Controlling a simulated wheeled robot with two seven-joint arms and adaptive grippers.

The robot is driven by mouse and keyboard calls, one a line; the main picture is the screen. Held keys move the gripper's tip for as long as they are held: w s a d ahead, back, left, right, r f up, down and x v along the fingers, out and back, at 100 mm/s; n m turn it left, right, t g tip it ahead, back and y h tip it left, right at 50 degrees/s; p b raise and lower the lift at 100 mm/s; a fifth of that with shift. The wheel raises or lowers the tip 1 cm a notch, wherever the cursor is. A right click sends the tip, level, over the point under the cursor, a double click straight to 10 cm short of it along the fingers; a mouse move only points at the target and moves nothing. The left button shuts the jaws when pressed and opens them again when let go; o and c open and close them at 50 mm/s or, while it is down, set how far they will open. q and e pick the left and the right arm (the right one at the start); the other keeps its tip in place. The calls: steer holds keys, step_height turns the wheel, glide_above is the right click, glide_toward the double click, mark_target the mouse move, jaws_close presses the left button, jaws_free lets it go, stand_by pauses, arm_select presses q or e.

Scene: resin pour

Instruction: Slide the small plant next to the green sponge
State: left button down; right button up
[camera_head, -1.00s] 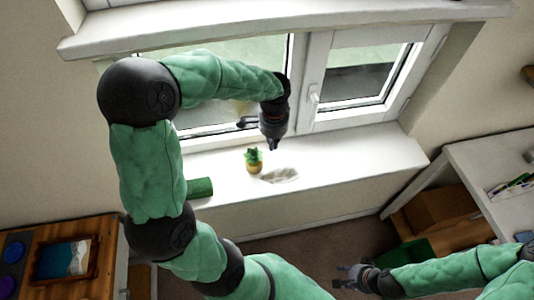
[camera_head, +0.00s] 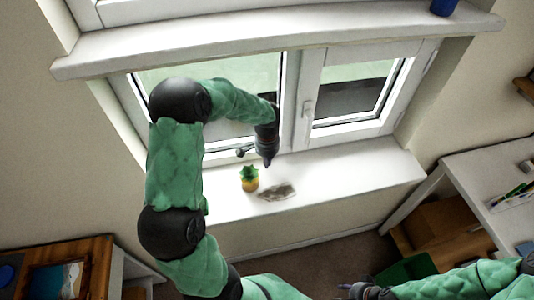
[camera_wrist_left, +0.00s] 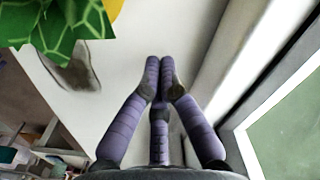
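The small plant (camera_head: 249,184) has spiky green leaves and a yellow pot. It stands upright on the white windowsill. Its leaves also show large at the top left of the left wrist view (camera_wrist_left: 55,30). My left gripper (camera_head: 267,162) points down just right of and behind the plant, apart from it. Its purple fingers (camera_wrist_left: 162,68) are closed together at the tips with nothing between them. The green sponge cannot be made out now; my left arm covers that part of the sill. My right gripper (camera_head: 350,290) is at the bottom edge, small and partly cut off.
A crumpled grey thing (camera_head: 277,192) lies on the windowsill (camera_head: 350,178) just right of the plant. The window (camera_head: 345,95) rises close behind the left gripper. The sill's right part is clear. A white desk (camera_head: 480,170) stands at the right.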

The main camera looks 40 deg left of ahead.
mark_target(250, 181)
arm_select(q)
steer(key=s, duration=0.4)
steer(key=shift+a+r, duration=0.15)
steer(key=shift+r, duration=0.05)
steer(key=s, duration=0.9)
steer(key=shift+s+a, duration=0.35)
steer(key=shift+a, duration=0.05)
